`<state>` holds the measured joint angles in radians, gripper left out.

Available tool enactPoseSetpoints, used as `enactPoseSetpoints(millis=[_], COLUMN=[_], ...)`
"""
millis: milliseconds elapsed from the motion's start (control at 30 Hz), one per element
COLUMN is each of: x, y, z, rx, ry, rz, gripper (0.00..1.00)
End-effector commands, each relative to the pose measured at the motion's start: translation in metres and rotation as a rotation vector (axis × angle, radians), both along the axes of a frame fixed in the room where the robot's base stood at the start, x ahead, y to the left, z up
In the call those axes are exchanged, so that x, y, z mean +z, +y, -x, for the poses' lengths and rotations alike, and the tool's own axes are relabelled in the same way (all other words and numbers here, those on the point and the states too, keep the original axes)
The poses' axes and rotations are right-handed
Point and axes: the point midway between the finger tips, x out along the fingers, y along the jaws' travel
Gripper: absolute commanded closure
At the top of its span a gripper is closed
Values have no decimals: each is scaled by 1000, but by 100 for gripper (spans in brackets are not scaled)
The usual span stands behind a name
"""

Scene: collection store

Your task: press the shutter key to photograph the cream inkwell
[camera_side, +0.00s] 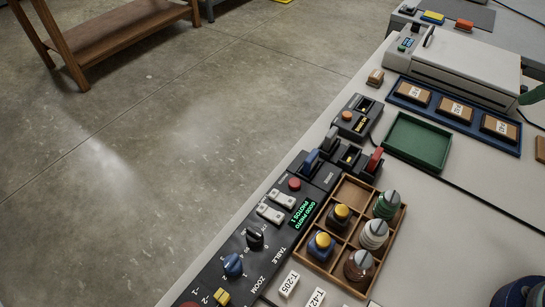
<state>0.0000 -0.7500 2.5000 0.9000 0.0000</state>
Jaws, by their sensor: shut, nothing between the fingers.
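The cream inkwell (374,238), a pale jar with a grey slotted top, stands upright in a right-hand compartment of a wooden tray (352,192). A green inkwell stands behind it and a brown one in front of it. The dark control panel (213,274) left of the tray carries a red round button (295,184), two white keys (270,213), and knobs marked TABLE and ZOOM. I cannot tell which control is the shutter key. The panel's small display (303,213) shows green text, seemingly "GOOD PHOTO" and "PHOTOS 1". My gripper is not in view.
Two yellow-topped bottles (321,245) share the wooden tray. Levers (310,160) stand behind the panel. A green tray (418,142), a blue tray of labelled blocks (456,110) and a grey machine (456,65) lie further back. Labelled tags (289,284) lie in front.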

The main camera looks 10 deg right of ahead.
Motion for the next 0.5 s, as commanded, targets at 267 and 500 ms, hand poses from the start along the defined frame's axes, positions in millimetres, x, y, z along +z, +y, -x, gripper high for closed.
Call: enactPoseSetpoints(millis=[267,500], x=[0,-6], y=[1,27], z=[0,-25], rx=[0,22], ry=[0,-23], rz=[-1,-36], gripper=[100,100])
